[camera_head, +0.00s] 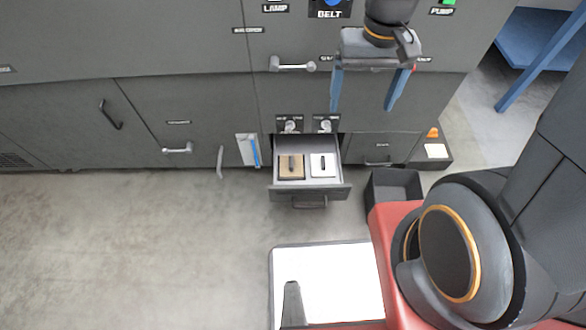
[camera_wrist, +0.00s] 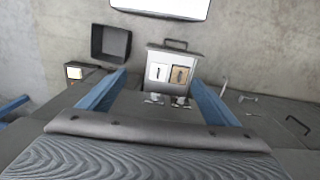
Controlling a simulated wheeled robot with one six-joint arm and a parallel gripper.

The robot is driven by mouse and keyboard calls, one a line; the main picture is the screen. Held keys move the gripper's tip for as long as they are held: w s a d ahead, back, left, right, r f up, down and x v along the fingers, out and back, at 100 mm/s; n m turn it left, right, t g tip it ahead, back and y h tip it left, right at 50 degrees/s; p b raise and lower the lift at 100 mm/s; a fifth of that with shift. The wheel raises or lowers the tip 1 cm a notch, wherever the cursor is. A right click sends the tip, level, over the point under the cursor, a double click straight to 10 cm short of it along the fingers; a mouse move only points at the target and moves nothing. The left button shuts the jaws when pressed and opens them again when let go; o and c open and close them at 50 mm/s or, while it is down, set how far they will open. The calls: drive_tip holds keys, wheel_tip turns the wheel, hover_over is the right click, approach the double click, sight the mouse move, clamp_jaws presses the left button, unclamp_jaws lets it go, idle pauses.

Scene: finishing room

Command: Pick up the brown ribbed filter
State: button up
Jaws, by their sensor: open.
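The brown filter (camera_head: 290,160) lies in the left half of an open drawer (camera_head: 310,193) low in the dark cabinet; a dark handle or slot shows on its top. Ribs are too small to make out. The wrist view shows the brown filter (camera_wrist: 180,76) on the right side of the drawer (camera_wrist: 175,53), beside a white piece (camera_wrist: 158,72). My gripper (camera_head: 363,106) is open and empty, its two blue fingers apart. It is in front of the cabinet, above and to the right of the drawer in the head view. In the wrist view the fingers (camera_wrist: 159,77) frame the drawer.
Two small knobs (camera_head: 291,126) sit just above the drawer. A dark open bin (camera_head: 395,184) stands right of it, near a low tray (camera_head: 431,163) with an orange and a white item. A white-topped surface (camera_head: 325,280) lies in front. Floor at left is clear.

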drive_tip(key=w+a+f+b, duration=0.3)
drive_tip(key=w+f+b, duration=0.25)
drive_tip(key=f, duration=0.55)
drive_tip(key=w+a+f+b, duration=0.35)
drive_tip(key=f+b, duration=0.35)
drive_tip(key=f, duration=0.3)
drive_tip(key=b, duration=1.4)
hover_over(291, 161)
drive_tip(key=f, duration=2.3)
drive_tip(key=shift+s+d, duration=0.15)
drive_tip(key=shift+d, duration=0.15)
drive_tip(key=shift+a+f+b, duration=0.15)
drive_tip(key=shift+f+b, duration=0.95)
drive_tip(key=shift+f, duration=0.9)
drive_tip(key=shift+a+f+b, duration=0.1)
drive_tip(key=shift+f+b, duration=0.95)
drive_tip(key=shift+f, duration=0.95)
drive_tip(key=c, duration=0.9)
drive_tip(key=shift+o, duration=0.2)
drive_tip(key=shift+r, duration=0.1)
